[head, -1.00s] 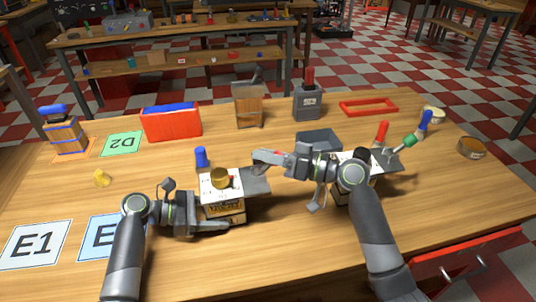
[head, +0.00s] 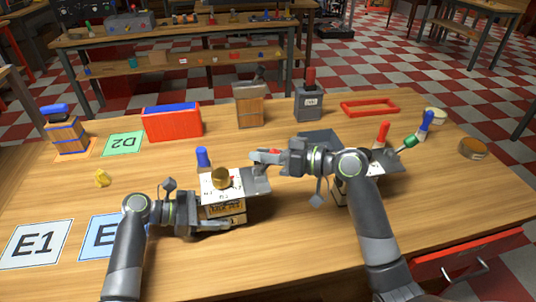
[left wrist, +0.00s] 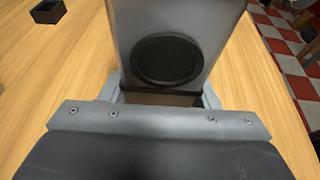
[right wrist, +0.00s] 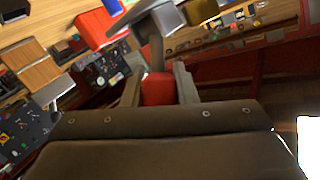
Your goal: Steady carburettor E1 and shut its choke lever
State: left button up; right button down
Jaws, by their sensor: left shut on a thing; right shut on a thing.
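A carburettor (head: 212,190) with a pale top, a brass dome and a blue knob stands upright on the table; I take it for E1, though its label is too small to read. My left gripper (head: 226,224) is shut on its lower body. In the left wrist view its grey side (left wrist: 180,20) with a round black opening sits between the fingers. My right gripper (head: 262,157) is at the upper right of the carburettor. In the right wrist view it is shut on a red-tipped lever (right wrist: 157,90). The lever's angle is mostly hidden in the head view.
A second similar unit (head: 342,194) stands behind my right arm, with red, green and blue knobs near it. Cards E1 (head: 36,244) and D2 (head: 122,144) lie left. A red box (head: 172,123), a wooden unit (head: 249,108) and a grey unit (head: 309,102) stand farther back.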

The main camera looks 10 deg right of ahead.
jog(key=h, duration=0.1)
jog(key=a+n+h, duration=0.1)
jog(key=a+n+g+h, duration=0.1)
jog(key=shift+r+h, duration=0.25)
jog(key=shift+h, duration=0.05)
jog(key=shift+a+f+n+g+h, duration=0.2)
jog(key=shift+a+n+h, duration=0.15)
jog(key=shift+h, duration=0.4)
jog(key=shift+a+f+n+g+h, duration=0.1)
jog(key=shift+a+n+g+h, duration=0.25)
jog(key=shift+h, duration=0.4)
jog(key=c, duration=1.1)
grip_release()
jog(key=shift+t, duration=0.25)
jog(key=shift+c, duration=0.2)
jog(key=shift+r, duration=0.1)
jog(key=v, duration=1.2)
